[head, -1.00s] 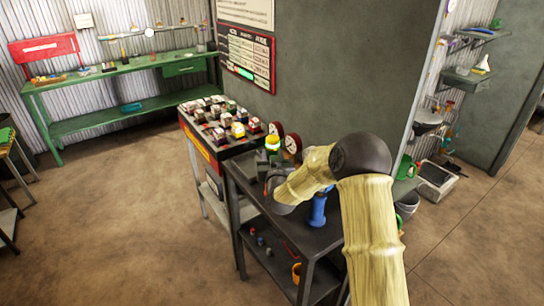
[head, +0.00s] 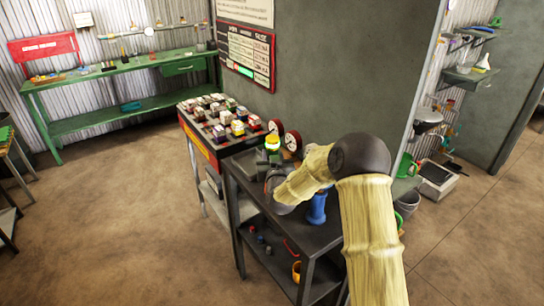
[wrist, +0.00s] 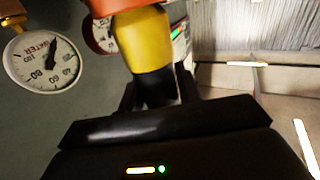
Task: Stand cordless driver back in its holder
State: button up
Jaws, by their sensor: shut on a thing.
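The cordless driver appears to be the yellow and black thing with an orange top in the wrist view (wrist: 143,38). My gripper (wrist: 158,98) is shut on its black lower part. In the head view, the driver's small yellow top (head: 272,141) shows above my gripper (head: 274,163), over the far end of the dark cart (head: 318,240). I cannot tell whether the driver touches anything below it. A blue thing (head: 317,208) stands on the cart, partly behind my arm. I cannot make out the holder; my arm hides part of the cart top.
A sloped panel of several small blocks (head: 225,150) stands just beyond the cart. Round gauges (head: 293,141) are close to the gripper; one fills the left of the wrist view (wrist: 45,62). A grey wall (head: 340,70) rises behind. The floor at left is clear.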

jog(key=shift+f+b, duration=0.9)
jog(key=shift+b, duration=0.1)
jog(key=o, duration=1.1)
jog(key=shift+o, duration=0.2)
jog(key=shift+f, duration=0.1)
jog(key=shift+s, duration=0.15)
jog(key=s+d+b, duration=0.2)
jog(key=s+b, duration=0.1)
jog(key=s, duration=1.4)
jog(key=shift+d, duration=0.1)
